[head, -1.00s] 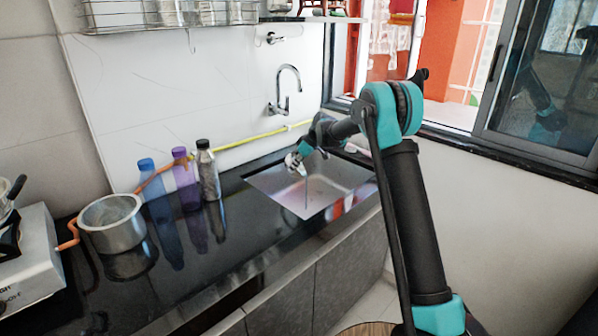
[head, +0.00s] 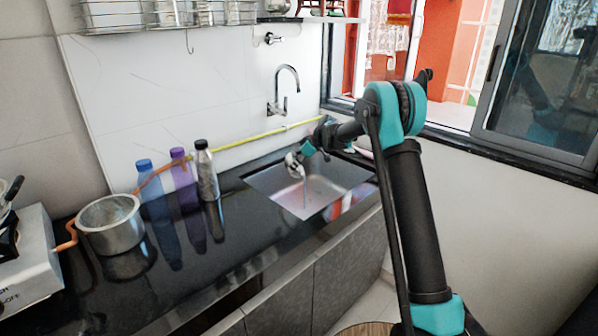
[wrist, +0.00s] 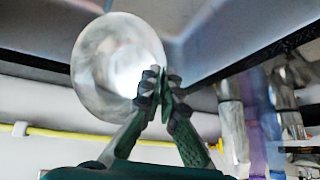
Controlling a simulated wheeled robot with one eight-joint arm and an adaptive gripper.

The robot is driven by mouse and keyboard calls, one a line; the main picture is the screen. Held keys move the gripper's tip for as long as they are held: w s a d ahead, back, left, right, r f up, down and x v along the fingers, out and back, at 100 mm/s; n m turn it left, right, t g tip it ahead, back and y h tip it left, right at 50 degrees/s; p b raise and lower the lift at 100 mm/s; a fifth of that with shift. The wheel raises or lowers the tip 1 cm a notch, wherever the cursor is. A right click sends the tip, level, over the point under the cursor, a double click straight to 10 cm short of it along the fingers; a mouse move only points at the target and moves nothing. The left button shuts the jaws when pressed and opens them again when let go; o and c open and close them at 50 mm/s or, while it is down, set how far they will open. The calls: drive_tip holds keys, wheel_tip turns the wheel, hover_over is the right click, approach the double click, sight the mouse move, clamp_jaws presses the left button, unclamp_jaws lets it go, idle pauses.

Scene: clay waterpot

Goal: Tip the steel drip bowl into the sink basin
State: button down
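The steel drip bowl (wrist: 95,60) shows in the wrist view as a shiny round shape, with my gripper (wrist: 162,85) shut on its rim. In the head view the small bowl (head: 293,166) is tilted on its side above the left part of the sink basin (head: 329,190). My gripper is partly hidden there behind the bowl and wrist. A thin pale vertical streak shows below the bowl; I cannot tell whether it is water or a reflection. The bowl's contents cannot be made out.
A steel tap (head: 284,92) rises behind the sink. A dark steel bottle (head: 206,172), a purple bottle (head: 184,180) and a blue bottle (head: 154,190) stand left of it. A pot (head: 112,226) is farther left. A yellow hose (head: 250,139) runs along the wall.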

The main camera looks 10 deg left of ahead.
drive_tip(key=shift+d+r+y, duration=0.15)
drive_tip(key=shift+d+y, duration=0.1)
drive_tip(key=shift+y, duration=0.15)
idle(0.3)
drive_tip(key=shift+r, duration=0.1)
